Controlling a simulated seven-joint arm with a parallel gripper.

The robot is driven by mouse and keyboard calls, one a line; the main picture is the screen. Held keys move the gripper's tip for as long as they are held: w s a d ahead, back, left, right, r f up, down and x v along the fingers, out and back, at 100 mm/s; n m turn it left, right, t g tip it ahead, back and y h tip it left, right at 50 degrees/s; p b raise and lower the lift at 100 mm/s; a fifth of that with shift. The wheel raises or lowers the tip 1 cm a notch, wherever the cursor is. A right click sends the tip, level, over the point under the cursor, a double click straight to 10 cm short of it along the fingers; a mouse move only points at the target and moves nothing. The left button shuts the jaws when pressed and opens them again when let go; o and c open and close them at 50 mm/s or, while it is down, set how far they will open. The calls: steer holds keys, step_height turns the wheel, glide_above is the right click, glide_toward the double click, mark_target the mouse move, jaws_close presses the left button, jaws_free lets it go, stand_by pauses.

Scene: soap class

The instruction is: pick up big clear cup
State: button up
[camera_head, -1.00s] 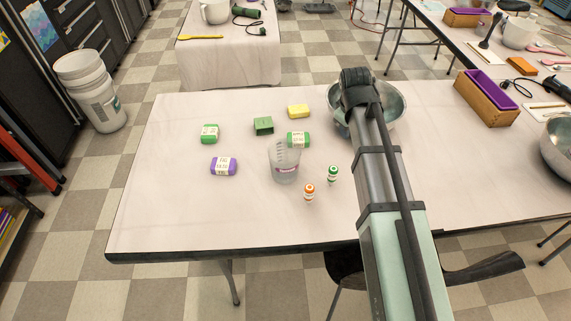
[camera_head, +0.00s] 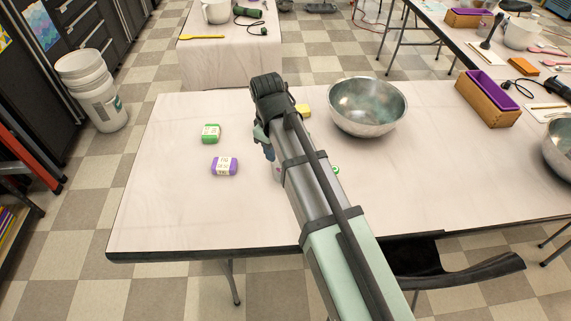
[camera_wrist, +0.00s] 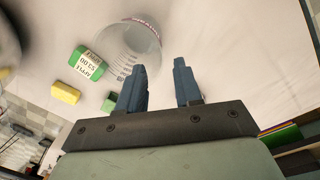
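The big clear cup (camera_wrist: 132,50) stands on the table (camera_head: 170,215) and shows in the wrist view, just beyond and slightly left of my gripper's fingertips. In the head view it is almost wholly hidden behind my arm. My gripper (camera_wrist: 161,66) is open, its two blue fingers apart with nothing between them. In the head view my gripper (camera_head: 266,145) is above the table near the cup, partly hidden by my arm.
A green-wrapped soap (camera_head: 210,133) and a purple soap (camera_head: 225,166) lie left of my arm. A yellow block (camera_head: 304,111) and a metal bowl (camera_head: 367,107) are to the right. Another green-wrapped soap (camera_wrist: 86,62) is beside the cup. The table's left front is clear.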

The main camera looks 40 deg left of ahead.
mark_target(278, 170)
steer(key=shift+w+f, duration=0.2)
steer(key=shift+f, duration=2.5)
steer(key=shift+w+f, duration=0.2)
steer(key=shift+f, duration=2.45)
steer(key=shift+c, duration=0.2)
jaws_close()
